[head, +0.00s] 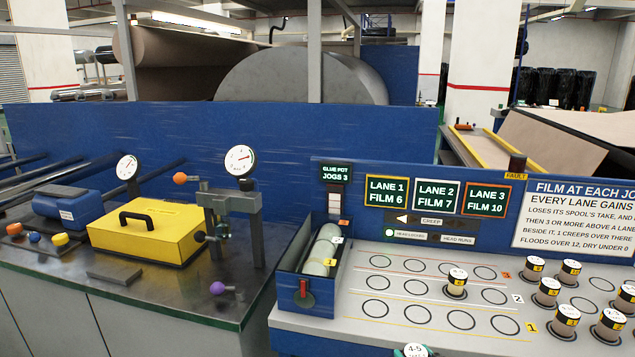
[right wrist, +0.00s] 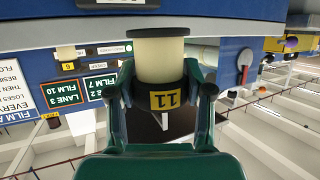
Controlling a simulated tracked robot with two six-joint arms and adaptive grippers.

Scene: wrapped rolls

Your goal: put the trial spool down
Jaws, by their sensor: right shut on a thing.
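My right gripper (right wrist: 165,98) is shut on a cream spool (right wrist: 161,62) with a yellow "11" tag, in the right wrist view. At the bottom edge of the head view, the held spool's white top (head: 415,350) reads "4-5", with only a bit of the green gripper (head: 398,353) beside it. It is in front of the pale deck (head: 345,318), which has rows of ringed spots marked 3, 2 and 1. One spool (head: 456,284) stands upright in the row marked 2; the other rings in the left block look empty. My left gripper is not in view.
Several spools (head: 547,292) stand on the deck's right block. A blue trough with rollers (head: 322,252) and a red lever borders the deck's left end. Signs (head: 436,196) read lane 1 film 6, lane 2 film 7, lane 3 film 10. A yellow case (head: 150,230) sits further left.

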